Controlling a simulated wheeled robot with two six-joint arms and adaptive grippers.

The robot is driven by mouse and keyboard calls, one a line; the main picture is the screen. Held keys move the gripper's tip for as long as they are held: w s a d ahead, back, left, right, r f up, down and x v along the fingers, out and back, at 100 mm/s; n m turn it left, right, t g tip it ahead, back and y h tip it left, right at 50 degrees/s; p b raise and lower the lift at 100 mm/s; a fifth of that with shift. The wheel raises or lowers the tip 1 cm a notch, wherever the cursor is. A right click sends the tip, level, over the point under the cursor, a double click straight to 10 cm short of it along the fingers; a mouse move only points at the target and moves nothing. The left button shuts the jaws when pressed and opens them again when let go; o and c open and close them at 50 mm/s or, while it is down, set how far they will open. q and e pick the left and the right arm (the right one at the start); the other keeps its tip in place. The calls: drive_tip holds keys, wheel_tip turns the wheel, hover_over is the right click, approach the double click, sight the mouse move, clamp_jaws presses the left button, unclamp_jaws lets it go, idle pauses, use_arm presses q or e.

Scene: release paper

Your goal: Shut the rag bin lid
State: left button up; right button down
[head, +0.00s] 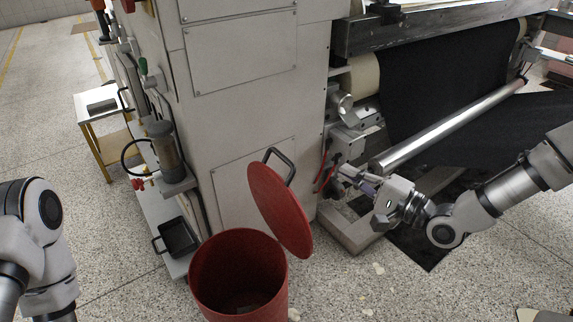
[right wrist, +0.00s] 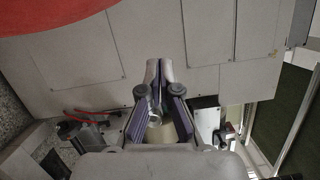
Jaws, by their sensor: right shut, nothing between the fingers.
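The red rag bin (head: 272,302) stands on the floor at the bottom middle of the head view, and I see into its open top. Its round red lid (head: 280,210) is raised and steeply tilted at the bin's right side, with a dark handle (head: 284,160) at its upper edge. My right gripper (head: 345,173) is to the right of the lid, apart from it, shut and empty. In the right wrist view the closed fingers (right wrist: 153,72) point up the picture, and a red curved part of the lid (right wrist: 52,14) fills the top left corner. My left gripper is out of view.
A large pale machine cabinet (head: 240,60) stands behind the bin. A metal roller (head: 445,128) and black sheet (head: 440,80) are at the right, beyond my right arm. A black tray (head: 180,237) sits left of the bin. Speckled floor (head: 130,275) is open at lower left.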

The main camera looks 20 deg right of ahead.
drive_tip(key=w+a+b, duration=0.5)
drive_tip(key=w+a, duration=0.2)
drive_tip(key=a, duration=0.2)
drive_tip(key=shift+a+r, duration=0.25)
drive_tip(key=shift+r, duration=0.1)
